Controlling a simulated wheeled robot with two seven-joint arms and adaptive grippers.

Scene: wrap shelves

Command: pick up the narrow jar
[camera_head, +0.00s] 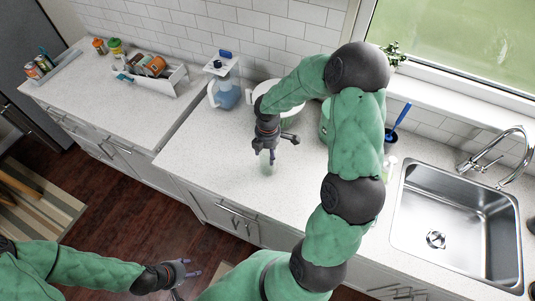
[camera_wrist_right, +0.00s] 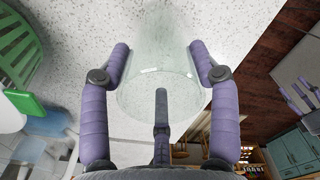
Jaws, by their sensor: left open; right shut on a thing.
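The narrow jar (camera_head: 267,166) is clear glass and stands near the middle of the white counter, under my right gripper (camera_head: 275,148). In the right wrist view the jar (camera_wrist_right: 158,92) sits between the purple fingers of my right gripper (camera_wrist_right: 159,52), which is shut on it. The jar's rim faces the camera. Whether its base touches the counter is hard to tell. My left gripper (camera_head: 187,269) is open and empty, low in the head view, over the floor in front of the counter.
A blue-filled dispenser (camera_head: 227,94) stands behind the jar, with a white container (camera_head: 263,91) partly hidden by my right arm. The sink (camera_head: 455,225) is at the right. A white rack (camera_head: 176,80) holds jars at the left. Counter left of the jar is clear.

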